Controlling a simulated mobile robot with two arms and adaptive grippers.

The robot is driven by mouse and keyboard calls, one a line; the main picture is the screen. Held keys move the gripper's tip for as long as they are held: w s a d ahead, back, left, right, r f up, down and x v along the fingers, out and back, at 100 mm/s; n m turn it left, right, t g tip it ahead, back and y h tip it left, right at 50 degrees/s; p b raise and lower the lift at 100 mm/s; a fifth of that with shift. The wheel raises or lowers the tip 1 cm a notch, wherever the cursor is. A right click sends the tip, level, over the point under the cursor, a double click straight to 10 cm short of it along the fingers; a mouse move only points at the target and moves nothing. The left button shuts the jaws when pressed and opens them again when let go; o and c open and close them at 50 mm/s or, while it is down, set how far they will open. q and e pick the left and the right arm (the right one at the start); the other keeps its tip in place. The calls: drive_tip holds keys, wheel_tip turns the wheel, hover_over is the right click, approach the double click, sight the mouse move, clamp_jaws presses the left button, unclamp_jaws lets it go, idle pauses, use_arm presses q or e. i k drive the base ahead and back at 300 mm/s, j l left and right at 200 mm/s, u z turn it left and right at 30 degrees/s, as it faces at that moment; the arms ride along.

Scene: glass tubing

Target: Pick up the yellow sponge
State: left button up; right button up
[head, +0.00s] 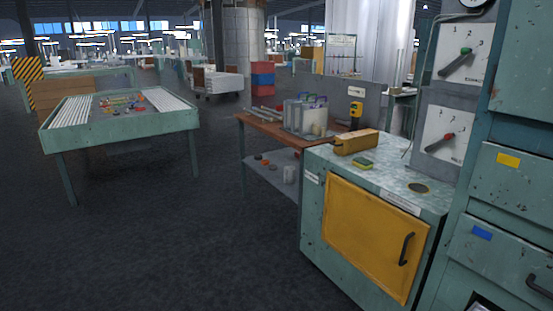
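A small yellow sponge (362,163), with green showing on it, lies on the worn grey-green top of the cabinet (402,184) with the yellow door. It sits just in front of a larger yellow-brown box-like object (356,141). Neither of my grippers shows in the head view, and nothing touches the sponge from my side.
The cabinet top has a round dark opening (419,188) right of the sponge. A panel with dials and levers (447,128) rises on the right. A brown bench (268,123) with containers adjoins at the back left. A green table (125,122) stands left; the floor between is clear.

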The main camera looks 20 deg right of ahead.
sight(364, 164)
drive_tip(key=u, duration=0.4)
drive_tip(key=i+l+u, duration=0.1)
drive_tip(key=u, duration=0.25)
drive_tip(key=l+u, duration=0.1)
drive_tip(key=u, duration=0.3)
drive_tip(key=l+u, duration=0.1)
drive_tip(key=u, duration=0.25)
drive_tip(key=l+u, duration=0.5)
drive_tip(key=l, duration=0.95)
drive_tip(key=l+u, duration=0.2)
drive_tip(key=l, duration=1.5)
drive_tip(key=l+z, duration=0.3)
drive_tip(key=z, duration=0.15)
drive_tip(key=i+l+z, duration=0.2)
drive_tip(key=z, duration=0.25)
drive_tip(key=l, duration=0.1)
